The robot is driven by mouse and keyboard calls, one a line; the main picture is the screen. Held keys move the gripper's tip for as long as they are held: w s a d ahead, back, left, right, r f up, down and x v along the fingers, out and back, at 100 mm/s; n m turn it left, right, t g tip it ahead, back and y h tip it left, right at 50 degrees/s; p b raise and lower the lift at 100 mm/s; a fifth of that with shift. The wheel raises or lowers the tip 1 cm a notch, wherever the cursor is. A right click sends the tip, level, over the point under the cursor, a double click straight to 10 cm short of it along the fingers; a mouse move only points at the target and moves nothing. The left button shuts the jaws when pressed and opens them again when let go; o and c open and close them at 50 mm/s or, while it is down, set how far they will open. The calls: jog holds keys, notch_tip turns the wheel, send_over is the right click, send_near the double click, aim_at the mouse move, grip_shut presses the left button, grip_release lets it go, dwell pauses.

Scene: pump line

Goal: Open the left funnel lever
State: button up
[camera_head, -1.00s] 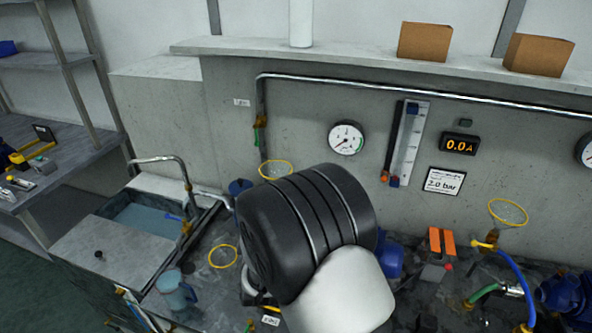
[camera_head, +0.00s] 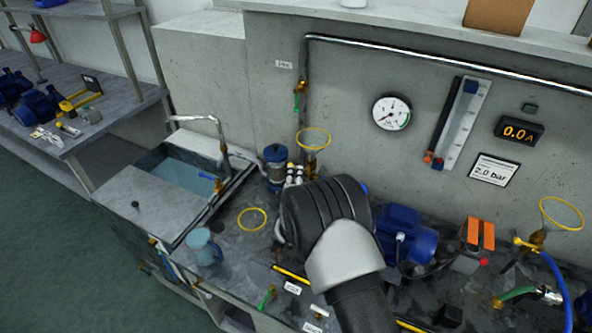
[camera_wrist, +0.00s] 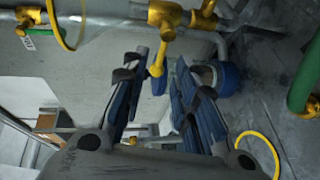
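The left funnel (camera_head: 313,139) is a clear cone with a yellow rim, on a brass fitting by the wall pipe. In the wrist view its rim (camera_wrist: 66,28) is at the upper left. The yellow lever (camera_wrist: 158,58) extends from the brass valve (camera_wrist: 166,14) toward the space between my fingers. My gripper (camera_wrist: 158,80) is open, with one blue-padded finger on each side of the lever's end. I cannot tell whether either finger touches it. In the head view my gripper (camera_head: 296,172) is just below the funnel, and my wrist hides part of the area.
A blue pump-like unit (camera_head: 275,165) stands left of my gripper. A blue motor (camera_head: 405,235) is to the right. A green-handled valve (camera_head: 298,100) is on the pipe above.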

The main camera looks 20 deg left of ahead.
aim_at(296, 167)
jog(key=b+x, duration=0.1)
jog(key=x, duration=0.5)
jog(key=shift+w, duration=0.15)
jog(key=shift+c, duration=0.3)
grip_shut()
